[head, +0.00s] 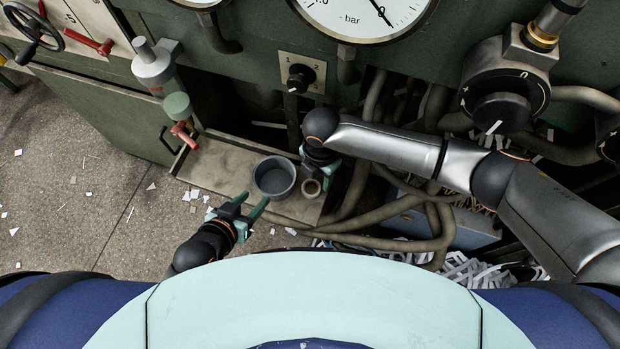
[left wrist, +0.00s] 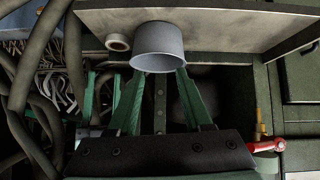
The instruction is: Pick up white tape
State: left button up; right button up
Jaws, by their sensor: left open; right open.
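The white tape (head: 311,187) is a small pale roll on the shelf, just right of the grey cup (head: 274,177). In the left wrist view the tape (left wrist: 118,42) lies left of the cup (left wrist: 160,48). My right gripper (head: 319,168) is open right above the tape, partly hidden by its own wrist; I cannot tell whether it touches the roll. My left gripper (head: 249,208) is open at the front of the cup. In the left wrist view its green fingertips (left wrist: 158,76) flank the cup's rim, and contact is unclear.
The narrow shelf (head: 222,167) carries the cup and tape. Thick hoses (head: 355,205) run close to the right of the tape. A valve with a red handle (head: 184,130) stands at the shelf's left end. Paper scraps litter the floor (head: 80,190).

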aim_at(317, 193)
jog(key=shift+f+b, duration=0.7)
jog(key=shift+f, duration=0.1)
jog(key=shift+s+f+b, duration=0.1)
jog(key=shift+f+b, duration=0.2)
jog(key=shift+b, duration=0.05)
jog(key=shift+f, duration=0.15)
jog(key=shift+f+b, duration=0.25)
jog(key=shift+b, duration=0.15)
pick_arm(q)
notch_tip(317, 193, down, 6)
jog(key=s+a+b, duration=0.1)
jog(key=b, duration=0.3)
pick_arm(e)
notch_tip(317, 193, down, 3)
jog(key=shift+a+r, duration=0.1)
jog(key=shift+f+b, duration=0.55)
jog(key=shift+f, duration=0.15)
pick_arm(q)
jog(key=w+r+t, duration=0.4)
jog(key=w+r, duration=0.1)
jog(key=r, duration=0.3)
jog(key=shift+w+a+r+m, duration=0.2)
jog(key=shift+m, duration=0.2)
pick_arm(e)
jog(key=shift+s, duration=0.1)
grip_shut()
